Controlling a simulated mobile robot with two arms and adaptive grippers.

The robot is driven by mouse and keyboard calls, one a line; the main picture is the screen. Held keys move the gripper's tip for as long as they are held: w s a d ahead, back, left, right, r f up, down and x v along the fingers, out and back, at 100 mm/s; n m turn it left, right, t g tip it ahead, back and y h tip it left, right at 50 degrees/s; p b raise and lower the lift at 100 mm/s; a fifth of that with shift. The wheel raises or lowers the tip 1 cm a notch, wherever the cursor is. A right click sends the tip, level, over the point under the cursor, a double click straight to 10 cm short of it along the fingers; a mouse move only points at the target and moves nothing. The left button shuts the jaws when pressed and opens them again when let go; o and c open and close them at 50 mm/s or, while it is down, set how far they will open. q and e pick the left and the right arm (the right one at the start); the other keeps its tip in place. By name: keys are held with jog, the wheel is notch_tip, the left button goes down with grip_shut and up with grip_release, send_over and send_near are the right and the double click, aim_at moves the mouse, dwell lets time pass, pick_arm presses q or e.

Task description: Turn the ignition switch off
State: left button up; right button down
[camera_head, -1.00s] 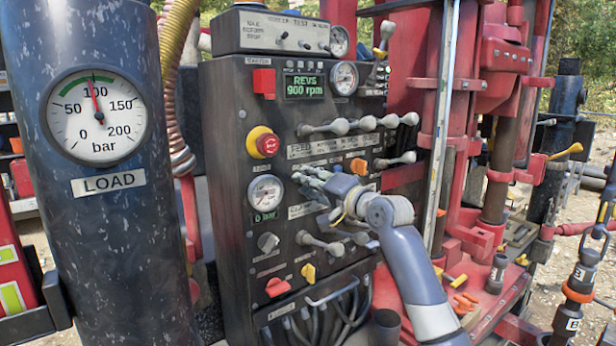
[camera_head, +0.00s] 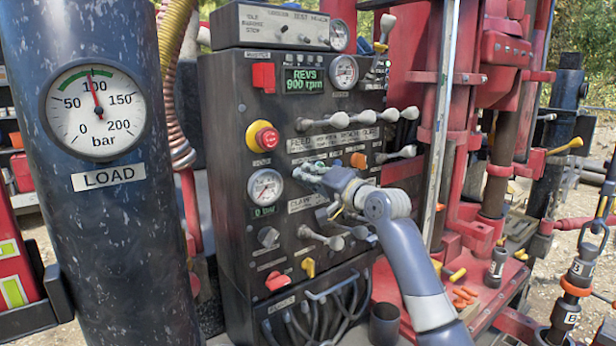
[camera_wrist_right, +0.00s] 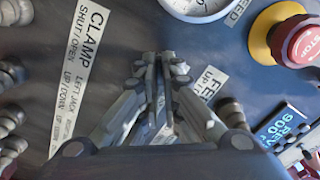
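The black control panel (camera_head: 230,150) stands in the middle of the head view. Its labels are mostly too small to read, so I cannot tell for certain which control is the ignition switch. It carries a red square switch (camera_head: 264,77) at the top left, a grey knob (camera_head: 268,237), a red knob (camera_head: 277,281) and a yellow knob (camera_head: 308,267). My right gripper (camera_head: 303,173) is in front of the panel's middle, right of the small dial. In the wrist view my right gripper (camera_wrist_right: 160,68) has its fingertips together, with nothing visible between them. My left gripper is out of view.
A red stop button (camera_head: 266,138) sits on a yellow ring above the dial (camera_head: 265,187). Rows of grey levers (camera_head: 340,120) stick out near my right arm. The display (camera_head: 304,80) reads 900 rpm. A dark column (camera_head: 100,250) with a load gauge stands at left.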

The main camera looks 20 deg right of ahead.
jog(key=n, duration=1.1)
jog(key=shift+s+a+r+n+b, duration=0.1)
jog(key=shift+a+n+b, duration=0.05)
jog(key=shift+n+b, duration=0.15)
dwell(0.3)
jog(key=c, duration=1.8)
grip_release()
